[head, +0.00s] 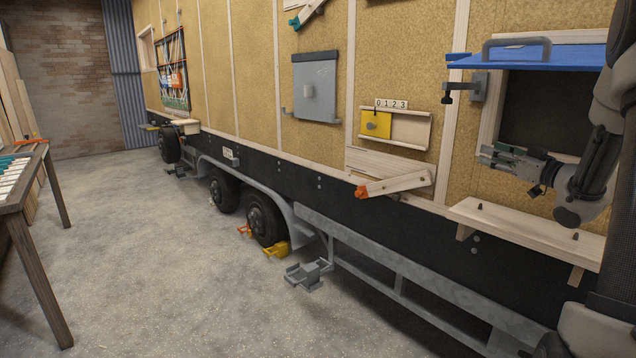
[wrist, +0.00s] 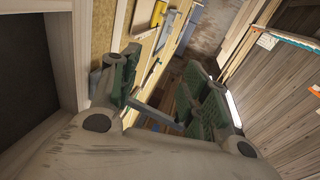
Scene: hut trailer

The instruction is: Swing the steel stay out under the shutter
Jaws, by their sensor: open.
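The blue shutter (head: 560,58) is raised, nearly level, above a dark window opening (head: 548,108); a grey handle (head: 516,42) is on it. A grey steel bracket with a dark arm (head: 462,90), which looks like the stay, is on the wall just left of the opening, under the shutter's left end. My gripper (head: 492,157) is open, below that bracket and in front of the opening's lower left corner, above the ledge. In the wrist view my gripper (wrist: 165,82) has its fingers spread. A grey-blue bar (wrist: 158,114) shows between them; I cannot tell whether it is the stay.
A wooden ledge (head: 530,224) with dark pegs juts out under the opening. Left of it are a pale wooden arm with an orange end (head: 395,184) and a yellow slider (head: 376,124). A workbench (head: 20,195) stands far left. The floor between is largely clear.

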